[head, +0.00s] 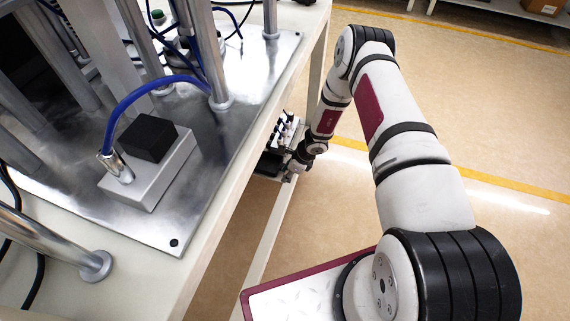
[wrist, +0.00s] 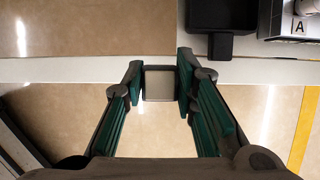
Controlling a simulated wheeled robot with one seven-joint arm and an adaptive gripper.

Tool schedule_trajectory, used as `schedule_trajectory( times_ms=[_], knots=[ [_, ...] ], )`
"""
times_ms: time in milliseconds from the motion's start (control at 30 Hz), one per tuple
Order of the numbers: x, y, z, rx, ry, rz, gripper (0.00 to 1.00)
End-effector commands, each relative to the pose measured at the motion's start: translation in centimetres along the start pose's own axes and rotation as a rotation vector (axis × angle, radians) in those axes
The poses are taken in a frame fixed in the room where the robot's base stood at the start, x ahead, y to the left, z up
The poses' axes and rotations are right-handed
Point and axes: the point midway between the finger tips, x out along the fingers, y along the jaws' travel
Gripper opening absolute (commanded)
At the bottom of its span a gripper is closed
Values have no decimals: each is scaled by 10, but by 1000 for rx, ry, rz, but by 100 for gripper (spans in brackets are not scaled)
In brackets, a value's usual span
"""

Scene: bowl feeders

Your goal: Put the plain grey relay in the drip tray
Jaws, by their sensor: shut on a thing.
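The plain grey relay, a small grey square block with a dark edge (wrist: 159,84), is between the fingertips of my gripper (wrist: 160,80) in the wrist view. The gripper is shut on it, with a finger on each side. A black tray with a short tab, which looks like the drip tray (wrist: 222,16), is at the top right of the wrist view, apart from the relay. In the head view my gripper (head: 293,167) is low beside the bench, and the relay cannot be made out there.
A metal block marked A (wrist: 297,27) stands right of the black tray. A pale narrow ledge (wrist: 60,70) crosses the wrist view, with floor on both sides. In the head view a bench with a metal plate (head: 190,215) and posts stands left of my arm. Open floor lies right.

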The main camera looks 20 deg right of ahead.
Motion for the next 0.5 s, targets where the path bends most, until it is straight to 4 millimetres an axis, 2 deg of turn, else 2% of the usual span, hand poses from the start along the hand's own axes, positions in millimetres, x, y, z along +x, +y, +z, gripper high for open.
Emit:
schedule_trajectory(
  times_ms=[267,500],
  knots=[
    [5,-18,5,-9,1,-12,0],
    [12,-46,15,-11,1,-12,0]
  ],
)
